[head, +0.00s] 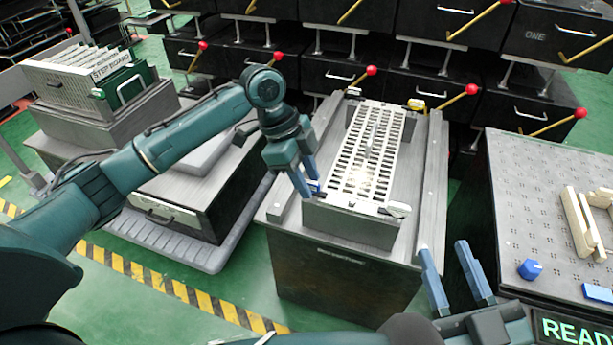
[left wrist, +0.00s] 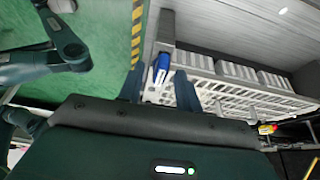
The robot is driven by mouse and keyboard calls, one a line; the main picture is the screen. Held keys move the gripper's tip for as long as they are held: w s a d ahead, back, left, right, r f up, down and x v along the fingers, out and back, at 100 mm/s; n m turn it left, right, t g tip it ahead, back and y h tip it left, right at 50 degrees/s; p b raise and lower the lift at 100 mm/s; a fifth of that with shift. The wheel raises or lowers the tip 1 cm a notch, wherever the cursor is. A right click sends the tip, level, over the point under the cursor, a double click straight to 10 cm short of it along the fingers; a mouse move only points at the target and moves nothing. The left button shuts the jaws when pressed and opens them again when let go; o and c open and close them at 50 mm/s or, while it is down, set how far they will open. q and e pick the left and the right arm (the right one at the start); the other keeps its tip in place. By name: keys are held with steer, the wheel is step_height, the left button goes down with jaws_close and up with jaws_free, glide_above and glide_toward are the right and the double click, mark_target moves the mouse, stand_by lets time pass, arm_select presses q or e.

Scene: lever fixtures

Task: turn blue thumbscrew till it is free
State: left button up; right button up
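The blue thumbscrew (left wrist: 162,62) sits at the near left corner of the white slotted rack (head: 352,196). In the left wrist view it lies between my left gripper's fingers (left wrist: 158,72), with a gap visible on at least the left side. In the head view my left gripper (head: 307,180) points down at that corner, and its blue fingertips partly hide the thumbscrew. The fingers are apart; contact with the screw cannot be told. My right gripper (head: 443,247) is open and empty, to the right of the rack's metal stand.
The rack rests on a grey metal-topped stand (head: 285,208). A perforated table (head: 530,190) on the right holds a blue knob (head: 530,269). Red-knobbed levers (head: 371,71) line the back.

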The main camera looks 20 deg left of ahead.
arm_select(q)
jaws_close()
stand_by(0.3)
